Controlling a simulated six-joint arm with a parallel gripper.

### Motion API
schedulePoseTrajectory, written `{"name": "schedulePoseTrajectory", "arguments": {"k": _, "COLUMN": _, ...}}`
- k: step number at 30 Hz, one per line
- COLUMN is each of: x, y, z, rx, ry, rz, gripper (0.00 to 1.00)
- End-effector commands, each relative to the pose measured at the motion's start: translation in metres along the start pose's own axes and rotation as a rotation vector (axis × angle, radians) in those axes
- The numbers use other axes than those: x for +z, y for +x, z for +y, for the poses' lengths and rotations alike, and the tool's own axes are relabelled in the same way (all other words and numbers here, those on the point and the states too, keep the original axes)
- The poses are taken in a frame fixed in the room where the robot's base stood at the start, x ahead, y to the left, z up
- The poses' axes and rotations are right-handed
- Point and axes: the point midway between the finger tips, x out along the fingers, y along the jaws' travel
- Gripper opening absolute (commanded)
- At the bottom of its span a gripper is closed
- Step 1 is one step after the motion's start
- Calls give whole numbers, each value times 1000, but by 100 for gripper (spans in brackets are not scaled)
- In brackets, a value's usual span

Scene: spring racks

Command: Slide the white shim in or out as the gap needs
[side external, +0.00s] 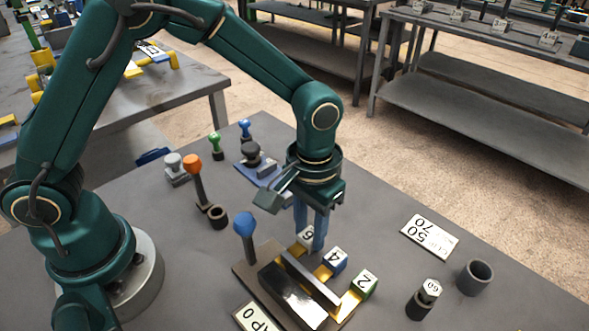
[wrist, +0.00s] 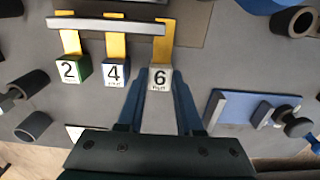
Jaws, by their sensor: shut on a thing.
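The white shim (wrist: 160,77) has a block end marked 6 and a yellow tongue that reaches the metal bar of the gap fixture (wrist: 110,25). My gripper (wrist: 160,100) is shut on its block, one blue finger on each side. In the side view my gripper (side external: 312,235) points down over the fixture's far end, and its fingers partly hide the white shim (side external: 306,238). The blue shim (side external: 336,261), marked 4, and the green shim (side external: 365,283), marked 2, sit beside it in a row, tongues also at the bar.
A blue-knobbed lever (side external: 245,224) stands at the fixture's left. A plate (side external: 257,317) lies in front, its text partly cut off. A card (side external: 430,237) reading 50 and 70, a post marked 60 (side external: 424,298) and a dark cup (side external: 474,277) are at right. An orange-knobbed lever (side external: 193,166) stands behind.

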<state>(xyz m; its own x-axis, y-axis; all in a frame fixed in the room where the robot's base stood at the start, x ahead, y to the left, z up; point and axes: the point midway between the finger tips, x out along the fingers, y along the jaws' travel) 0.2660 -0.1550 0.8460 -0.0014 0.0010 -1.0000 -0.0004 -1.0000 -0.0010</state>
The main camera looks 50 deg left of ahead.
Motion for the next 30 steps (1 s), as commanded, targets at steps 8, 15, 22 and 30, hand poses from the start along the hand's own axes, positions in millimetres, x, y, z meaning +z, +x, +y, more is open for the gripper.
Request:
{"name": "schedulePoseTrajectory", "arguments": {"k": 8, "x": 6, "y": -1, "z": 0, "rx": 1, "ry": 0, "rz": -2, "gripper": 0}}
{"name": "schedulePoseTrajectory", "arguments": {"k": 15, "x": 7, "y": -1, "z": 0, "rx": 1, "ry": 0, "rz": -4, "gripper": 65}}
{"name": "schedulePoseTrajectory", "arguments": {"k": 22, "x": 6, "y": 0, "z": 0, "rx": 1, "ry": 0, "rz": -1, "gripper": 65}}
{"name": "schedulePoseTrajectory", "arguments": {"k": 30, "x": 4, "y": -24, "z": 1, "rx": 4, "ry": 0, "rz": 6, "gripper": 65}}
